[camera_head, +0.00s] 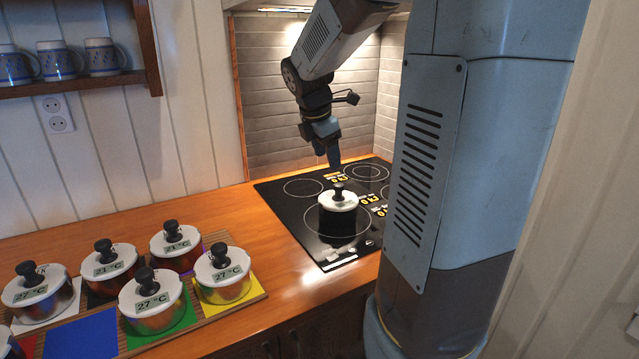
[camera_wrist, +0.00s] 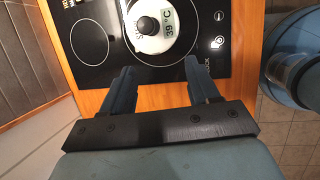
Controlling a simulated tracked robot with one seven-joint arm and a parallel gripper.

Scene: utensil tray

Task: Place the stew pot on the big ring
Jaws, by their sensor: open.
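The stew pot (camera_head: 338,210) has a white lid with a black knob and a temperature label. It stands upright on the black cooktop (camera_head: 275,200), inside a large ring (camera_head: 306,222) that looks the biggest there; the pot hides part of that ring. In the wrist view the pot (camera_wrist: 168,42) lies beyond the fingers, its label reading 39 °C, with the ring's arc around it. My gripper (camera_head: 334,162) is open and empty, pointing down above and behind the pot in the head view. Its two fingers also show in the wrist view (camera_wrist: 158,75), apart from the pot.
Several similar lidded pots (camera_head: 152,300) stand on coloured squares of a wooden board (camera_head: 262,291) at the left. A smaller ring (camera_head: 287,188) and a double ring (camera_head: 350,167) lie bare. The wooden counter (camera_head: 130,220) between board and cooktop is clear.

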